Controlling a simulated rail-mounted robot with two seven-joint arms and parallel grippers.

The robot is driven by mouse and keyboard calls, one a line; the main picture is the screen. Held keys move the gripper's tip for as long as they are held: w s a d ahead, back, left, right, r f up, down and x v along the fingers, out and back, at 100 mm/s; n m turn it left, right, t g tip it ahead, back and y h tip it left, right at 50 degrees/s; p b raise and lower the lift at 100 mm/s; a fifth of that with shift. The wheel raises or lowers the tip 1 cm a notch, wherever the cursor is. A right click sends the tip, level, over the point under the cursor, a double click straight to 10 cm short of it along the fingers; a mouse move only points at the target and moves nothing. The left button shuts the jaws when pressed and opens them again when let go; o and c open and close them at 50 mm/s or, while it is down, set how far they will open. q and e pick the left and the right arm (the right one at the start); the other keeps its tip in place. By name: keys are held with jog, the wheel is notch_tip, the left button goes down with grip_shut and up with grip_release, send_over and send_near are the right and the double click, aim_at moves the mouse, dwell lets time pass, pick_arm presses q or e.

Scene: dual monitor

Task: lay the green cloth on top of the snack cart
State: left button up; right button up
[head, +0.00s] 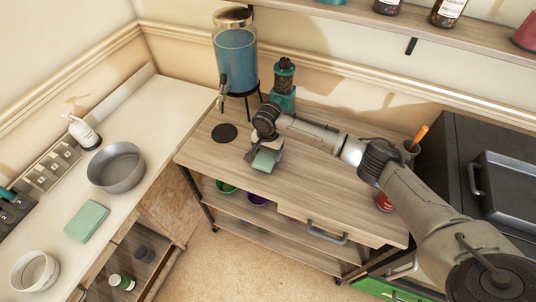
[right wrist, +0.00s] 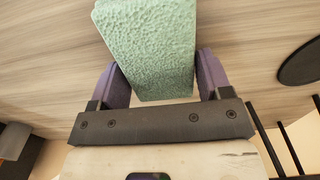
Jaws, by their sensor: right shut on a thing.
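The snack cart (head: 325,205) is a wheeled wooden cart with a flat top, a drawer handle and lower shelves, in the middle of the head view. My right gripper (head: 266,152) is over the left part of its top, shut on a green cloth (head: 264,161). In the right wrist view, the block-like, textured green cloth (right wrist: 150,45) sits between the two purple finger pads (right wrist: 155,82), with the wood top beyond it. I cannot tell if the cloth touches the top. My left gripper is not in view.
A dark grill (head: 490,165) stands right. The left counter holds a grey bowl (head: 116,167) and another green cloth (head: 87,221).

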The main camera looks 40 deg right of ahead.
jog(key=shift+f, duration=0.75)
jog(key=o, duration=0.9)
jog(key=shift+f, duration=0.1)
notch_tip(320, 180, up, 11)
jog(key=shift+f+p, duration=0.1)
jog(key=shift+p, duration=0.85)
jog(key=shift+r, duration=0.75)
